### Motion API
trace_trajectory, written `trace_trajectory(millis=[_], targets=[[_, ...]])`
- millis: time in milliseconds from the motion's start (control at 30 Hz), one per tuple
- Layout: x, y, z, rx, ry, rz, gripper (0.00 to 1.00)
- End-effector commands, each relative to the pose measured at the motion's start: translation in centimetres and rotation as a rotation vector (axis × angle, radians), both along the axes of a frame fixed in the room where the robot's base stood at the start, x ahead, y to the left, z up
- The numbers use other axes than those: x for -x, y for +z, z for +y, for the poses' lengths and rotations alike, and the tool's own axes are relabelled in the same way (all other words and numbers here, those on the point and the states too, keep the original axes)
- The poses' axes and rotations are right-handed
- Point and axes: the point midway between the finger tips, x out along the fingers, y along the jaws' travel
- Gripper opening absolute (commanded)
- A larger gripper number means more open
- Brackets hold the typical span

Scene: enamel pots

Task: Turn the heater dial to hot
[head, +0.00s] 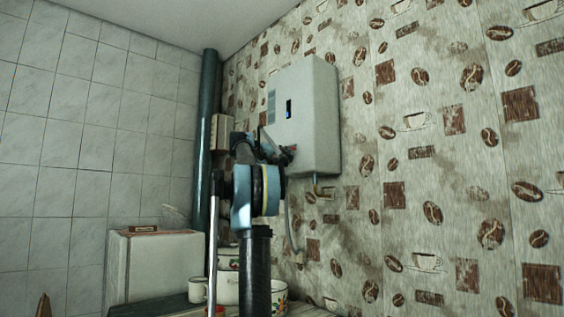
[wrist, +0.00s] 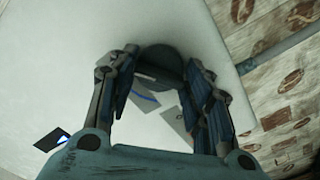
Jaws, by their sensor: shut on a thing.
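The heater (head: 308,115) is a white box on the papered wall, with a vent grille and a small dark display on its front. In the wrist view its white front (wrist: 70,60) fills much of the picture. The dark round dial (wrist: 163,62) sits between my gripper's two fingers (wrist: 160,85), which are shut on it from both sides. A grey patch and a blue line show below the dial. In the head view my gripper (head: 284,154) is at the heater's lower front, and my arm hides the dial there.
A dark vertical pipe (head: 207,130) runs up the corner. A brass fitting (head: 322,190) and a hose are under the heater. A white pot (head: 230,290), a mug (head: 197,290) and a white cabinet (head: 160,262) stand below.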

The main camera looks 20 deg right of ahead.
Motion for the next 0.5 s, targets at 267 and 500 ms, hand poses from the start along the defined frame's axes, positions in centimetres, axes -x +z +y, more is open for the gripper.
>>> trace_trajectory(millis=[267,500], targets=[[-0.27,-0.01,0.14,-0.046,0.006,-0.145,0.22],[-0.28,-0.03,0.14,-0.067,0.006,-0.202,0.22]])
